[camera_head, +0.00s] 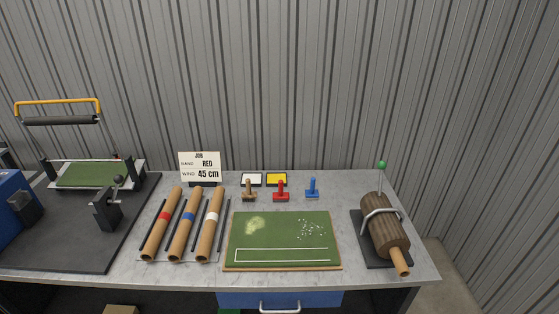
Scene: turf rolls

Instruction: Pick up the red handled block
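The red handled block (280,191) stands upright on the grey table (345,205), behind the green board. A brown handled block (249,191) stands to its left and a blue handled block (312,188) to its right. A yellow pad (276,179) lies just behind the red block. Neither of my grippers shows in the head view.
A green turf board (280,240) lies in front of the blocks. Several rolls with coloured bands (184,225) and dark rods lie to the left. A sign (200,167) and a white pad (251,179) stand behind. A clamped wooden roll (384,228) is at right.

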